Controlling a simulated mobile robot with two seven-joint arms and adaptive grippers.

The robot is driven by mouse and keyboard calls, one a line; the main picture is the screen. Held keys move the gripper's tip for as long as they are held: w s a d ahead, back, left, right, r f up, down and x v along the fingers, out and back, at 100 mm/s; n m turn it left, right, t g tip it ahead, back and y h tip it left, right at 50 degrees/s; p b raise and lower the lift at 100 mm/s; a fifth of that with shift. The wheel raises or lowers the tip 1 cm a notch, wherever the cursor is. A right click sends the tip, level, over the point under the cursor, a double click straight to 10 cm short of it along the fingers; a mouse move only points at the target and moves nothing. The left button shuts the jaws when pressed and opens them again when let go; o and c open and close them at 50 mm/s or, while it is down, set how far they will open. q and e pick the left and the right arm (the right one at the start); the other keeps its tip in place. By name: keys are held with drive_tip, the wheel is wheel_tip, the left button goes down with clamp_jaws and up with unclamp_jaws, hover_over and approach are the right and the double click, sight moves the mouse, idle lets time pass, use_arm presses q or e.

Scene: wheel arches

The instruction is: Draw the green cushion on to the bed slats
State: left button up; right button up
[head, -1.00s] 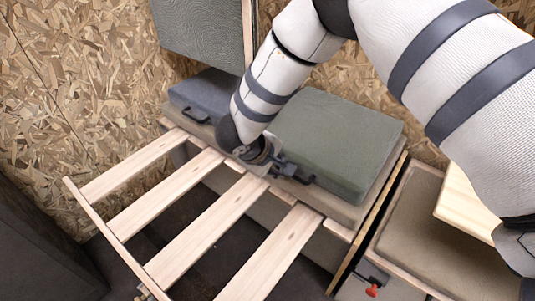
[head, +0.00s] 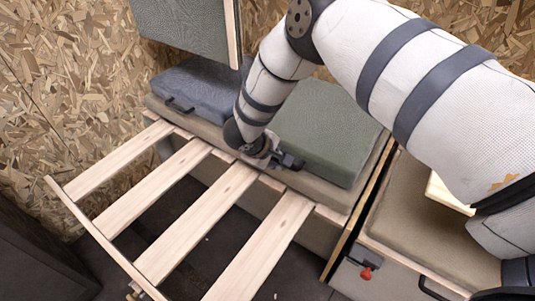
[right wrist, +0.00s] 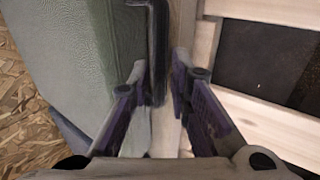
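The green cushion (head: 325,128) lies flat on the bench behind the slats, its right and front parts showing past my right arm. Its dark handle (right wrist: 158,60) is on the front face. My right gripper (head: 283,160) is at that handle. In the right wrist view its fingers (right wrist: 160,68) are apart, one on each side of the handle, with small gaps showing. The green cushion (right wrist: 75,60) fills the left of that view. The pale wooden bed slats (head: 195,225) extend from the bench toward me, bare. My left gripper is out of view.
A blue cushion (head: 205,88) with a dark handle lies left of the green one. A grey-green panel (head: 185,28) hangs above it. A cabinet with a tan pad (head: 425,225) and a red knob (head: 366,274) stands at right. Dark gaps lie between the slats.

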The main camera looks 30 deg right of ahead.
drive_tip(key=shift+x, duration=1.4)
clamp_jaws()
drive_tip(key=shift+a, duration=0.1)
